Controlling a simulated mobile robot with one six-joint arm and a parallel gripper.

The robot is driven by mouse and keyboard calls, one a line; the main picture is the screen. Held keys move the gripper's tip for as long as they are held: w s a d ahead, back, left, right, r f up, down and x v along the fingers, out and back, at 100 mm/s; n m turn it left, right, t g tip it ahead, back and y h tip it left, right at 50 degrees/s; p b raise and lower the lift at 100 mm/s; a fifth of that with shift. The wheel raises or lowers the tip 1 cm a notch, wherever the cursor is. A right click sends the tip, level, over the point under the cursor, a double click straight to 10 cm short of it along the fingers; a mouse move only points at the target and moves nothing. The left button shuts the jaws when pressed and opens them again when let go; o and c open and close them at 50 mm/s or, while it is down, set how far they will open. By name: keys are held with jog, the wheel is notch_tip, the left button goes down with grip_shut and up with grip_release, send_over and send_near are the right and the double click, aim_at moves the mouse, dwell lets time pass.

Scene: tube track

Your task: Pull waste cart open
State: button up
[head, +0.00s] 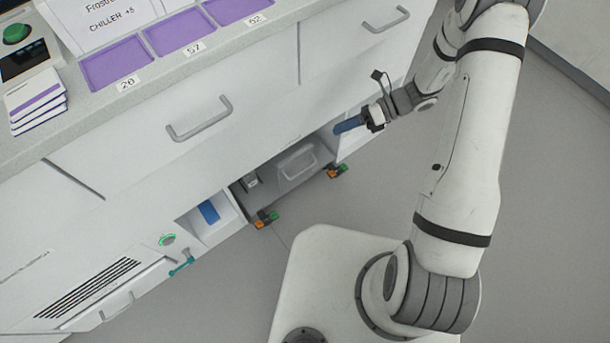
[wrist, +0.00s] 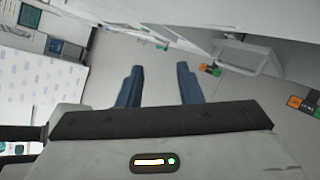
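The waste cart (head: 285,182) is a grey box in the open bay under the counter, with a bar handle (head: 298,161) on its front. In the wrist view the cart (wrist: 243,58) is at the upper right. My gripper (head: 348,124) is above and to the right of the handle in the head view. Its two blue fingers (wrist: 158,80) are spread with only floor between them, so it is open and empty. It is apart from the cart.
A drawer handle (head: 199,119) sticks out above the bay. A teal lever (head: 181,264) is at the lower left. Grey floor before the bay is clear.

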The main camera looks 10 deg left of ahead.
notch_tip(320, 180, down, 16)
jog(key=a+m+t+y+b, duration=0.1)
jog(key=a+m+y+b, duration=0.2)
jog(key=m, duration=0.4)
jog(key=m+t+y+b, duration=0.2)
jog(key=m+t+b, duration=0.15)
jog(key=m, duration=0.25)
send_near(303, 171)
jog(key=a, duration=0.2)
jog(key=shift+m+g, duration=0.25)
jog(key=shift+m, duration=0.05)
jog(key=a, duration=0.2)
jog(key=a+f+b, duration=0.1)
jog(key=a, duration=0.2)
jog(key=a+b, duration=0.1)
jog(key=a, duration=0.1)
jog(key=shift+s+a+f, duration=0.25)
jog(key=shift+a+f, duration=0.05)
jog(key=shift+a, duration=0.1)
jog(key=shift+c, duration=0.2)
grip_shut()
